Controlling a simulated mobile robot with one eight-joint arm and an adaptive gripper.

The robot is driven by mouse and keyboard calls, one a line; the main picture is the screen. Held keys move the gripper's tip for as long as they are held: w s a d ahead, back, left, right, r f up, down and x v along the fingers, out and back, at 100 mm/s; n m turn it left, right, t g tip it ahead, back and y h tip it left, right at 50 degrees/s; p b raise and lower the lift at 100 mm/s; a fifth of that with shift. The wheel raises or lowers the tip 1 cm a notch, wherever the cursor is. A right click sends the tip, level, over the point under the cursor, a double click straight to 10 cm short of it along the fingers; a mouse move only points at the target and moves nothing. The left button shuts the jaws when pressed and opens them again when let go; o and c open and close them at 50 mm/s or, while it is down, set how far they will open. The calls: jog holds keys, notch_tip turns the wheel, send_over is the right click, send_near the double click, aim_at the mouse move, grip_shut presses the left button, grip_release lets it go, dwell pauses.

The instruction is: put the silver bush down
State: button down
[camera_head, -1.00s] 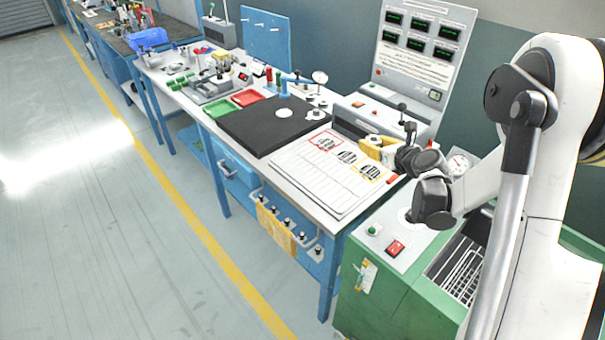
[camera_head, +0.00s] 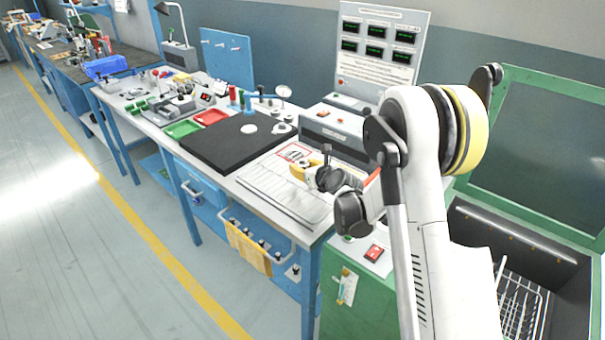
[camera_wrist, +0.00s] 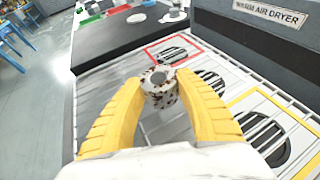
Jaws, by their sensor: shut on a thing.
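The silver bush (camera_wrist: 161,98), a short ring with brown specks and a central hole, is between the yellow fingers of my gripper (camera_wrist: 160,82) in the wrist view. The fingers are shut on it from both sides. It appears above the white lined board (camera_wrist: 100,112); I cannot tell whether it touches. In the head view my gripper (camera_head: 303,171) is over the right part of this board (camera_head: 280,198), and the bush cannot be made out. The board has a red-outlined slatted circle (camera_wrist: 173,52), a middle circle and a yellow-outlined circle (camera_wrist: 268,140).
A black mat (camera_head: 232,143) lies left of the board, with red (camera_head: 211,117) and green (camera_head: 183,129) trays beyond. The grey air dryer (camera_wrist: 262,40) borders the board's far side. A green machine with an open lid (camera_head: 548,150) and wire basket stands at right.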

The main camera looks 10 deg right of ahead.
jog(key=shift+f, duration=0.4)
jog(key=shift+f, duration=0.2)
jog(key=c, duration=1)
grip_release()
jog(key=shift+o, duration=0.2)
